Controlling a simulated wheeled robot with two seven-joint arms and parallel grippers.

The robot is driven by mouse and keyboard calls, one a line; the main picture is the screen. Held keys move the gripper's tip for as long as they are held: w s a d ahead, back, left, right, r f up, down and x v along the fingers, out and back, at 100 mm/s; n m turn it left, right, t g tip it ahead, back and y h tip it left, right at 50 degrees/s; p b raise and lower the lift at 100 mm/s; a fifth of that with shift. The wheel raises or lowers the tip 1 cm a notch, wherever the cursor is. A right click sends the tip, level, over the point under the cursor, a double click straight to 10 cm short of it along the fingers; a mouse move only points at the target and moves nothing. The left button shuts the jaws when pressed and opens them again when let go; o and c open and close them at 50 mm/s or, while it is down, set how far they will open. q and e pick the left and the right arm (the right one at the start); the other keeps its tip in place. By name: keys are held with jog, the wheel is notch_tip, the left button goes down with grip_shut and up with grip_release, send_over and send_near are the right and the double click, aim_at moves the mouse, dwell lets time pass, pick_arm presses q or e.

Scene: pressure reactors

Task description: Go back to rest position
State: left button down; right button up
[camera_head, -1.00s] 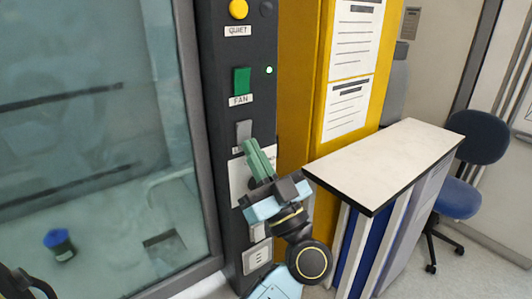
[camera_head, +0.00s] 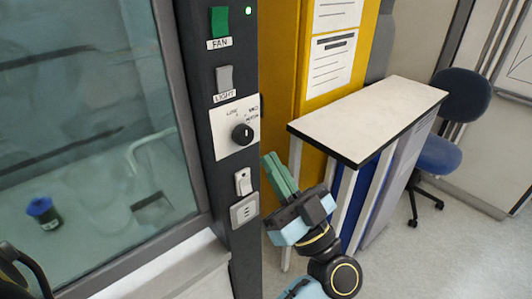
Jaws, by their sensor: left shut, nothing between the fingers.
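My left gripper (camera_head: 277,170) is at the middle of the head view, with its green fingers pointing up and to the left. The fingers are shut together with nothing between them. It is in front of the right edge of the dark control panel (camera_head: 213,132), below and right of the black knob (camera_head: 242,134). I cannot tell whether it touches the panel. My right gripper is not in view.
The panel carries a green FAN switch (camera_head: 219,21), a grey LIGHT switch (camera_head: 224,78) and a white rocker switch (camera_head: 243,181). A glass-fronted cabinet (camera_head: 85,120) is at left, a blue-capped jar (camera_head: 43,212) behind the glass. A white-topped table (camera_head: 370,115) and blue chair (camera_head: 438,154) stand right.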

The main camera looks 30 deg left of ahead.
pick_arm(q)
jog(key=shift+f, duration=0.1)
dwell(0.4)
